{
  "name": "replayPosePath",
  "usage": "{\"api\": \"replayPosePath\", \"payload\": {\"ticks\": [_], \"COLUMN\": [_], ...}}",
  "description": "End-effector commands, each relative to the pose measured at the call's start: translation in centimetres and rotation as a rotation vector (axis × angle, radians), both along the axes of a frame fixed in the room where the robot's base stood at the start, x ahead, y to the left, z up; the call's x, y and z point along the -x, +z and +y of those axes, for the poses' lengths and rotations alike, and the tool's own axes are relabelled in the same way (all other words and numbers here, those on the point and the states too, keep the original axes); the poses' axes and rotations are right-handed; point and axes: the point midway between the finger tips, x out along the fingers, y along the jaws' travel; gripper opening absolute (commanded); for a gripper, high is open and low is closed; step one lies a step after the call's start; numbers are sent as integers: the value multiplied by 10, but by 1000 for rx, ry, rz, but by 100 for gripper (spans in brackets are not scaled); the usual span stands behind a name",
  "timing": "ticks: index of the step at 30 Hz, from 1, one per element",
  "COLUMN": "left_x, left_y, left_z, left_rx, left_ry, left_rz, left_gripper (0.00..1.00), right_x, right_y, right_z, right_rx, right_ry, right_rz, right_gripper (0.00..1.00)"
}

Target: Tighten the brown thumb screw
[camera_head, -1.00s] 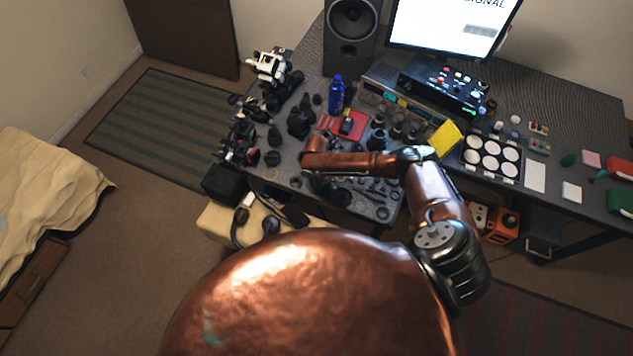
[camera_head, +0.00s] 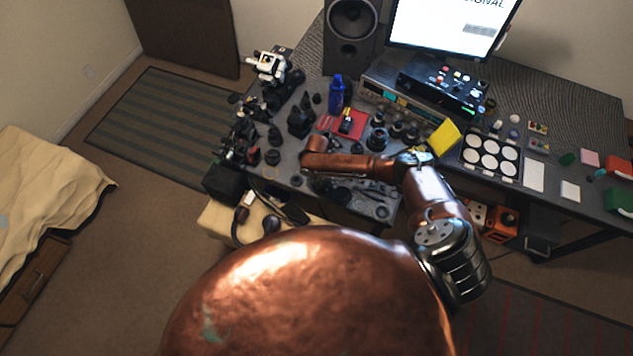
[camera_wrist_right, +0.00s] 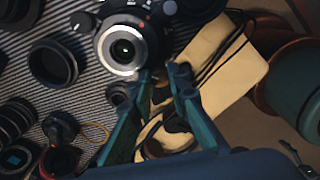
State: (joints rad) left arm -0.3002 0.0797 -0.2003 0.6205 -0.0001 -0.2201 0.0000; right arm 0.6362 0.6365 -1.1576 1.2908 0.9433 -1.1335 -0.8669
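I cannot make out the brown thumb screw in either view. In the right wrist view my right gripper (camera_wrist_right: 161,74) has its two teal fingers apart, with a gap between them. Its fingertips lie in the picture just below a silver-ringed camera lens (camera_wrist_right: 124,50); I cannot tell whether they touch anything. In the head view my copper-coloured right arm (camera_head: 350,166) reaches left over the near part of the desk (camera_head: 560,100), and its gripper is mostly hidden there. My left gripper is in neither view.
Several dark lenses and camera parts crowd the desk's left half, with a blue bottle (camera_head: 336,94) and a red mat (camera_head: 326,122) behind my arm. A cream bench (camera_head: 215,219) with headphones (camera_head: 241,222) stands at the near edge. A monitor (camera_head: 450,25) stands at the back.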

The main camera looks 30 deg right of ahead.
Motion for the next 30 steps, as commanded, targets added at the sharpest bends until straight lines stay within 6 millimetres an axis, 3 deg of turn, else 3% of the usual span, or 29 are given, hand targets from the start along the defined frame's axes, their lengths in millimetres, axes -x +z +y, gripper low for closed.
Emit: {"api": "replayPosePath", "payload": {"ticks": [8,19,23,30], "left_x": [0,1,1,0], "left_y": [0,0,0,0], "left_z": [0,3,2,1], "left_rx": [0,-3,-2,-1], "left_ry": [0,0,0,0], "left_rz": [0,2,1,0], "left_gripper": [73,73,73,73], "right_x": [-1,-1,-1,-1], "right_y": [0,7,26,77], "right_z": [-1,0,0,-1], "right_rx": [1,-1,-1,0], "right_ry": [0,2,1,2], "right_rz": [-1,-2,-4,-3], "right_gripper": [34,34,34,34]}}
